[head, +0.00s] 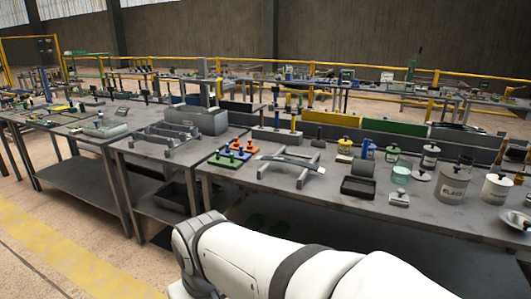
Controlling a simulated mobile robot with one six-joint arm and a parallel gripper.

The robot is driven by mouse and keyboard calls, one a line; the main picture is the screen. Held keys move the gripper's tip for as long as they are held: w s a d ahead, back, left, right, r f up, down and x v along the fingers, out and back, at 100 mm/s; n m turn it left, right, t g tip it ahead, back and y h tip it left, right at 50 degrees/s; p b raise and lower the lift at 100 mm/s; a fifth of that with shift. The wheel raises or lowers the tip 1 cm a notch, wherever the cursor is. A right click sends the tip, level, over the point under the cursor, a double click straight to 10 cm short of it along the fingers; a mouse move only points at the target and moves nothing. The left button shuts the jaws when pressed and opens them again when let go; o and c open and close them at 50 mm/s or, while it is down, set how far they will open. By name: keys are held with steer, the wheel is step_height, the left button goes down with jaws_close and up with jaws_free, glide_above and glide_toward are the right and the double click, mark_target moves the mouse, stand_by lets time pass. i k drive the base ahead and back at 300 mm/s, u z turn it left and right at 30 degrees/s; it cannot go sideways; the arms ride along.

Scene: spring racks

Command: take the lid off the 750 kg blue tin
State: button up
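Several tins stand on the right part of the near workbench (290,185). I cannot tell for certain which is the 750 kg blue tin; the labels are mostly too small to read. A pale teal tin (401,174) stands near the middle of the group. A small pale tin (392,154) and a white tin with a dark band (430,156) stand behind it. A grey tin (453,189) reads "BLACK", and a white tin (496,189) stands to its right. My white arm crosses the bottom of the view; my gripper is not in view.
A black tray (358,187), a pale lidded block (399,199) and a loose grey disc (421,176) lie among the tins. A blue upright item (367,149) stands behind. A metal rack (291,168) and coloured peg boards (232,155) are left. Bare bench lies along the front edge.

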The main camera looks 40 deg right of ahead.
mark_target(371, 154)
steer(key=k, duration=1.3)
steer(key=z, duration=1.4)
steer(key=i, duration=1.6)
steer(key=u, duration=0.65)
steer(key=i, duration=0.85)
